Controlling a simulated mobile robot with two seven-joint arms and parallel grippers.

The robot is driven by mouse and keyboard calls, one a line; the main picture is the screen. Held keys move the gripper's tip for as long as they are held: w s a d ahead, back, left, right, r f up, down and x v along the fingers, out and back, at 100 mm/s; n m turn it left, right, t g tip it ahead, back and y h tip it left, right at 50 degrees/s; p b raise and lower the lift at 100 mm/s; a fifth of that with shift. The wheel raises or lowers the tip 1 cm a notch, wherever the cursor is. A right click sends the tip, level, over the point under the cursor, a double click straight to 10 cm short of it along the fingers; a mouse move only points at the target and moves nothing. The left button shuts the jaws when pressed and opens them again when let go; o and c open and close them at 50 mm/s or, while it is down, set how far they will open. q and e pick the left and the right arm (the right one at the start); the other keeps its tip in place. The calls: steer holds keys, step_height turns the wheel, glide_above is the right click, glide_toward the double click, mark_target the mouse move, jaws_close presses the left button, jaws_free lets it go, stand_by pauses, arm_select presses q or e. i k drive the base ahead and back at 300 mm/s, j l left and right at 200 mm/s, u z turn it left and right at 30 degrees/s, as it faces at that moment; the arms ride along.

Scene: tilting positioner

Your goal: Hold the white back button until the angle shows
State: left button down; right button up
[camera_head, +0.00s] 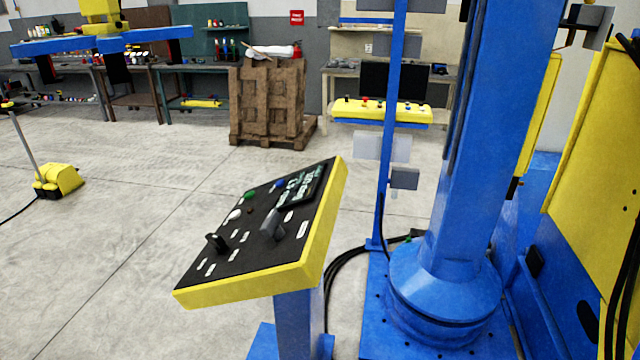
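The control panel (254,265) is a tilted black face with a yellow rim on a blue post. A round white button (234,215) sits near its left edge, with nothing touching it. A green button (250,195) and a blue button (279,184) lie farther up the same edge. The dark display (302,187) at the upper end shows pale green text, too small and slanted to read. A black knob (216,243) and a grey lever-like part (271,224) stand up from the face. Neither of my grippers is in view.
A large blue column (482,150) and yellow machine panels (600,140) fill the right side. Black cables (345,262) run on the floor behind the panel. A yellow foot pedal unit (58,180) stands at left.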

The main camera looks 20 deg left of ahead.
mark_target(235, 214)
steer(key=j+z, duration=0.3)
steer(key=j, duration=1.35)
steer(key=i+j, duration=0.1)
steer(key=j, duration=0.55)
